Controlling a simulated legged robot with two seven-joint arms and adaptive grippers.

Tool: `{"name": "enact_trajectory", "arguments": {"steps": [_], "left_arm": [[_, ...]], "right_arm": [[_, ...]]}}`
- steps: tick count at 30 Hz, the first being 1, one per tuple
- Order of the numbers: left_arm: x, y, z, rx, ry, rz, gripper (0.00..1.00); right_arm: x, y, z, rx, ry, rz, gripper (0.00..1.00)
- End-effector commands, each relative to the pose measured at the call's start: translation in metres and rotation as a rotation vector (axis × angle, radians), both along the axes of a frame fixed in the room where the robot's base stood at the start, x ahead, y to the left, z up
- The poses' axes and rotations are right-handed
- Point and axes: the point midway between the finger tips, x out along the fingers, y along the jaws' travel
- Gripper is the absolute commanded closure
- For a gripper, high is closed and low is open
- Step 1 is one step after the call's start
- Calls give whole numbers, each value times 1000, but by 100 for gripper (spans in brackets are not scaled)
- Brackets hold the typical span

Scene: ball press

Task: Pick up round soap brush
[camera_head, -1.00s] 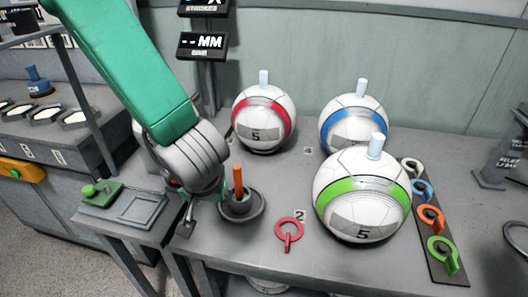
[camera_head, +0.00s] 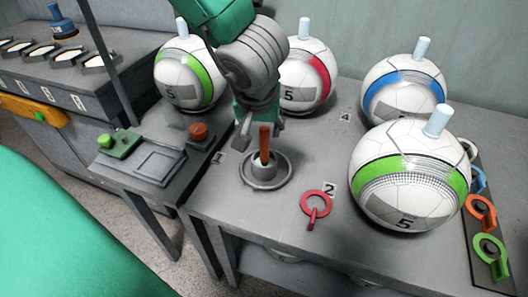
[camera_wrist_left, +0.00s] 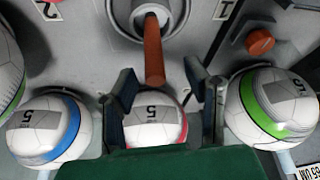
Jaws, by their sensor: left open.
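The round soap brush appears to be the item with an upright orange handle (camera_head: 265,142), standing in a round grey dish (camera_head: 281,181) on the table. Its bristles cannot be made out. My left gripper (camera_head: 259,122) is open just above and behind the handle in the head view. In the left wrist view the open fingers (camera_wrist_left: 161,84) stand on either side of the handle's top end (camera_wrist_left: 153,52), with gaps visible on both sides and no grip on it. My right gripper is not in view.
Balls stand around: a red-banded one (camera_head: 296,88) behind, a green-banded one (camera_head: 203,66) at left, a blue-banded one (camera_head: 391,84) and a large green-banded one (camera_head: 408,206) at right. A red ring tool (camera_head: 317,203) lies near the dish. A red button (camera_head: 199,131) is at left.

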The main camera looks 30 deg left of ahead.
Motion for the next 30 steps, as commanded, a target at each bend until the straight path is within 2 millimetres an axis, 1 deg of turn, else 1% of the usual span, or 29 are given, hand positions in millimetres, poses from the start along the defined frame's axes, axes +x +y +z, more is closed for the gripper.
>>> {"name": "enact_trajectory", "arguments": {"steps": [5,9,12,19,20,21,22,23,30], "left_arm": [[6,-1,-18,3,2,-1,58],[14,1,-38,4,2,-1,58],[18,4,-47,3,2,-1,58],[18,7,-46,1,1,-1,58],[18,7,-46,0,0,-1,68],[18,7,-46,0,0,-1,82],[18,7,-46,1,1,-1,93],[18,7,-46,1,1,-1,100],[18,6,-47,3,3,-1,100]], "right_arm": [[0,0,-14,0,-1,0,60],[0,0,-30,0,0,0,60],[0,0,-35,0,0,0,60],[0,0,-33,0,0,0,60],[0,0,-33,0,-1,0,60],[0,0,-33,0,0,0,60],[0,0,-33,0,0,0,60],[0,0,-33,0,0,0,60],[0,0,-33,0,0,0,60]]}}
